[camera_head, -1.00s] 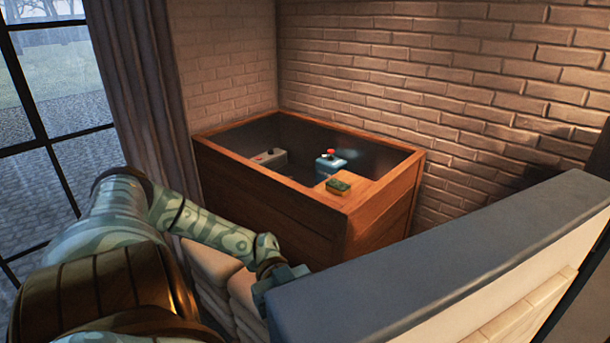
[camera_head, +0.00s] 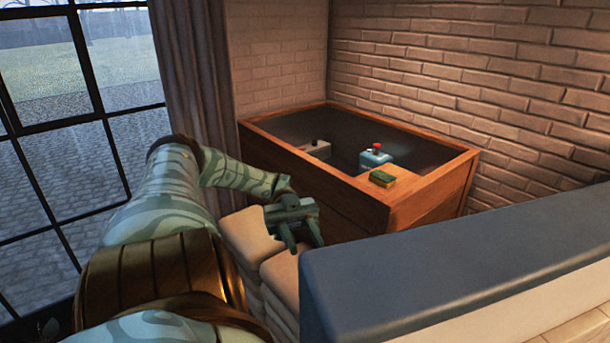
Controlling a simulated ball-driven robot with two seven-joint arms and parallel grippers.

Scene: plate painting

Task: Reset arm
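My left arm (camera_head: 165,195) comes in from the left and bends at the elbow. My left gripper (camera_head: 304,241) is in the middle of the view, above the stacked sacks and in front of the wooden tub. Its two fingers point down and stand apart, with nothing seen between them. My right arm and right gripper are not in view.
A wooden tub (camera_head: 310,170) stands against the brick wall, with a blue red-topped object (camera_head: 376,157) and a grey object (camera_head: 318,149) inside. A green sponge-like block (camera_head: 382,178) lies on its corner. Sacks (camera_head: 248,236) and a dark-topped ledge (camera_head: 450,265) are close by.

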